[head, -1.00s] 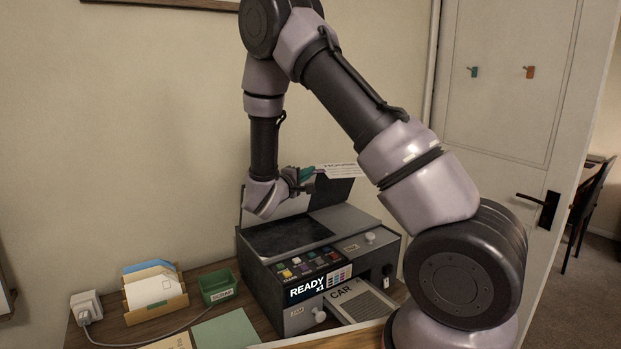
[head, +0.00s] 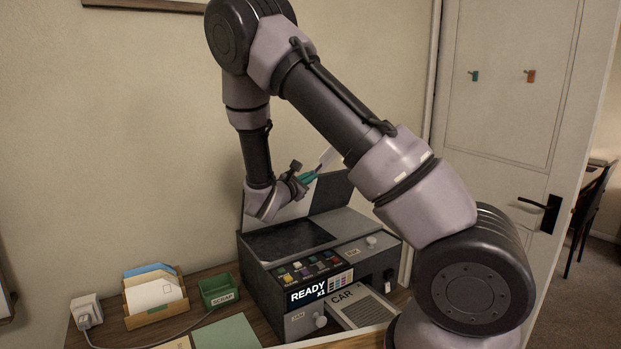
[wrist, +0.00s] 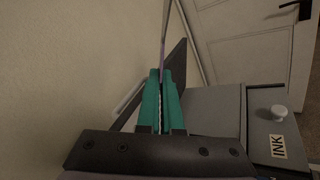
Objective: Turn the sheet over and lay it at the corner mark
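My gripper (head: 309,177) is above the back of the copier, its green fingers closed on the white sheet (head: 328,158). The sheet is tilted up and seen nearly edge-on; its print cannot be read now. In the wrist view the green fingers (wrist: 162,100) pinch it, and the sheet (wrist: 165,35) shows as a thin line going away from me. The copier (head: 268,270) has its lid (head: 330,190) raised behind the dark glass bed (head: 290,240). I cannot make out a corner mark on the glass.
The copier panel (head: 306,293) reads READY x1. A sheet marked CAR (head: 360,306) lies in the front tray. To the left are a green SCRAP bin (head: 219,291), a wooden letter holder (head: 155,312) and a plug with a cable (head: 86,310). A door (head: 505,100) stands right.

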